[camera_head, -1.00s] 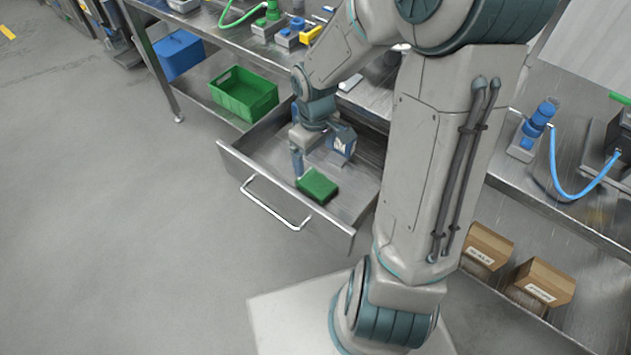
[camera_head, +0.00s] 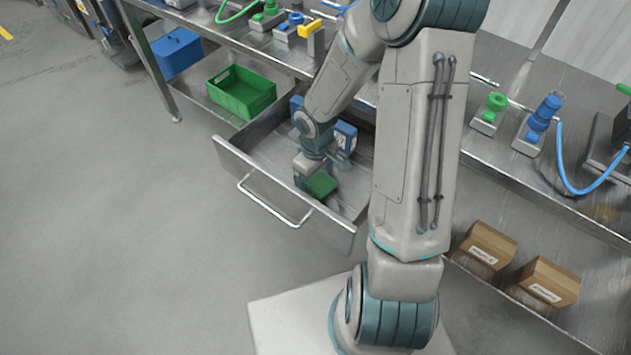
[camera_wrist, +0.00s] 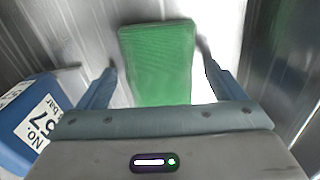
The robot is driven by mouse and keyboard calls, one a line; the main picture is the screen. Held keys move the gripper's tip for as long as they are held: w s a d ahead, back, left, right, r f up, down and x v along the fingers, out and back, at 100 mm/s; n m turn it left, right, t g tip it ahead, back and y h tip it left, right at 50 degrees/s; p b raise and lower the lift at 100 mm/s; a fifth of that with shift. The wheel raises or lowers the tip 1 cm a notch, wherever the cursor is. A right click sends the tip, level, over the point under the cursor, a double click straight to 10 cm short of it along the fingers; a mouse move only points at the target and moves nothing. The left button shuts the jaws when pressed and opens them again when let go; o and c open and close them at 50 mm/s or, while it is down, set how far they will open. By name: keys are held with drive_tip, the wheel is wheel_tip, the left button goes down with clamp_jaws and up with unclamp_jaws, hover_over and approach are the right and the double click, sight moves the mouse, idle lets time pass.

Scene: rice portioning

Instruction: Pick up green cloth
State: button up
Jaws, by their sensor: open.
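The green cloth (camera_head: 321,185) is a folded block lying in the open metal drawer, partly hidden by my gripper in the head view. In the wrist view the green cloth (camera_wrist: 160,60) lies between my two fingers, with a gap on either side. My gripper (camera_wrist: 160,70) is open, one finger left and one finger right of the cloth. In the head view my gripper (camera_head: 305,178) is down inside the drawer at the cloth; the fingertips are hard to make out there.
The drawer (camera_head: 284,189) has raised walls around my gripper. A blue box with a white label (camera_head: 344,137) stands in it, also close to my left finger in the wrist view (camera_wrist: 30,112). A green crate (camera_head: 241,92) and blue bin (camera_head: 178,52) sit on the shelf beyond.

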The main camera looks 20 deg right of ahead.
sight(316, 179)
drive_tip(key=c, duration=1.1)
drive_tip(key=shift+o, duration=0.2)
wheel_tip(316, 179, up, 10)
drive_tip(key=p, duration=0.2)
drive_tip(key=shift+p, duration=0.3)
